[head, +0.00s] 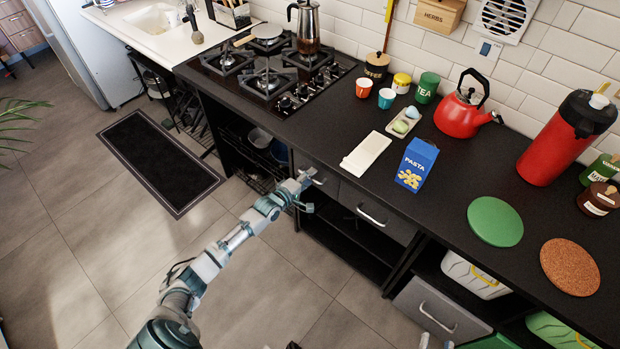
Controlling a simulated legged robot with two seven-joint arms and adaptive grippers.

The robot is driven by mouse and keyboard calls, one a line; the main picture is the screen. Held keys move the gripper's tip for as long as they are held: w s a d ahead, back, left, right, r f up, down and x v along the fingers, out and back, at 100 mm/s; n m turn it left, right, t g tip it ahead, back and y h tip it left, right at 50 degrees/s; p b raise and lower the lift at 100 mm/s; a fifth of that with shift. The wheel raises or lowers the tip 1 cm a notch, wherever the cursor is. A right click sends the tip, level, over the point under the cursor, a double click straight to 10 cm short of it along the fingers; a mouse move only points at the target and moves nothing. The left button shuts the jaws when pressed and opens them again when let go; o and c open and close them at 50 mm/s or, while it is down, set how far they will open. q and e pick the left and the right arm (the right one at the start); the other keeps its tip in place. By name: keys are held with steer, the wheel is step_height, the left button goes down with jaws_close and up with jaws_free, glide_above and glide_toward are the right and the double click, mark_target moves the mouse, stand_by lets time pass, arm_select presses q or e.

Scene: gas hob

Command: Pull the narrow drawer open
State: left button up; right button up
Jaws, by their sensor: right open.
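The narrow drawer (328,170) is a grey front under the black worktop, right of the hob. Its gap to the cabinet is too small to judge. My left gripper (306,187) is at this drawer front, by its bar handle (319,181). Whether its fingers are around the handle or only beside it, and whether they are open or shut, is too small to tell. Two small pale tips at the bottom edge look like my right gripper (436,343); they are apart with nothing visible between them, and the rest is cut off.
A wider drawer (376,217) with a bar handle is just right. A lower drawer (440,312) stands further right. Above are a white board (366,155) and a blue pasta box (417,165). The floor left of my arm is clear around a dark mat (160,160).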

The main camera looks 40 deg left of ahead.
arm_select(q)
steer(key=shift+d+r, duration=0.1)
steer(key=shift+d, duration=0.15)
steer(key=shift+c, duration=0.5)
jaws_close()
arm_select(e)
steer(key=shift+d+f, duration=0.1)
steer(key=shift+d, duration=0.15)
arm_select(q)
steer(key=shift+s+a, duration=0.1)
